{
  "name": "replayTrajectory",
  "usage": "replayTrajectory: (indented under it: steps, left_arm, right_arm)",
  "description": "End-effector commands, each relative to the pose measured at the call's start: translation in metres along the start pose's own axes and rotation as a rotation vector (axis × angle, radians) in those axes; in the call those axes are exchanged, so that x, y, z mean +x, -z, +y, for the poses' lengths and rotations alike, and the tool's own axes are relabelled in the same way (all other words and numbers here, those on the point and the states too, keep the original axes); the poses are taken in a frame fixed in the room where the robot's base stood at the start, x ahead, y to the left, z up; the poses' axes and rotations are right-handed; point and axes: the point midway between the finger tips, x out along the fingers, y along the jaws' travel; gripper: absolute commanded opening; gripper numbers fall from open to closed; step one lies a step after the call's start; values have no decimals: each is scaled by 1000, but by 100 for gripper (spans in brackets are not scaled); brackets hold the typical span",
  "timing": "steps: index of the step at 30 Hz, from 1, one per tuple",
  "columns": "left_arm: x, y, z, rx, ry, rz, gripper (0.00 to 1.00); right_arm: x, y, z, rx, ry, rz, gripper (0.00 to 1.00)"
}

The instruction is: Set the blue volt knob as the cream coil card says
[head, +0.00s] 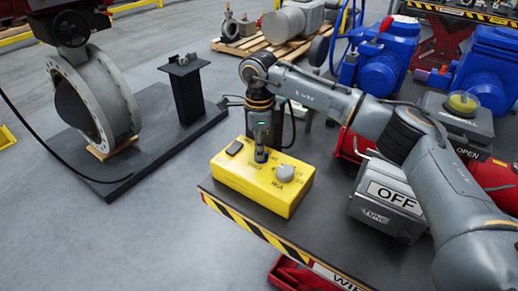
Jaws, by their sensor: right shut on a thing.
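A yellow control box (248,188) sits at the near left corner of the dark table. A pale grey-white knob (284,172) marked mA stands on its top at the right, and a black switch lies at the left. My right gripper (261,155) points straight down onto the box between them. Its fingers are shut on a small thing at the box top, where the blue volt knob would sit. The fingers hide that knob, so its colour and pointer cannot be read. I cannot make out a cream coil card. My left gripper is not in view.
My right arm crosses over the table from the right. A grey box (390,203) with OFF and TUNE signs stands beneath it. A red cylinder (480,172) and blue motors (385,62) stand behind. A large flanged valve (98,95) stands on a dark plate at left.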

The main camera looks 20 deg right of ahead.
Motion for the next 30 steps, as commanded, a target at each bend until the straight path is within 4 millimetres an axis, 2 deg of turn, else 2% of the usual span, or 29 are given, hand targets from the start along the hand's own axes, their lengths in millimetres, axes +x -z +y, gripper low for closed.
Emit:
replayTrajectory:
  steps: [11,12,15,25,30]
  left_arm:
    - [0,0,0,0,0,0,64]
    - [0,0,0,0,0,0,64]
    - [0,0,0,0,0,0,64]
    - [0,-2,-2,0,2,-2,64]
    - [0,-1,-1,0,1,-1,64]
  right_arm:
    - [-1,1,-1,10,2,1,0]
    - [-1,1,-1,10,3,1,16]
    - [-1,1,-1,9,2,0,35]
    - [-2,0,0,6,1,0,35]
    - [-23,0,-1,7,5,-2,35]
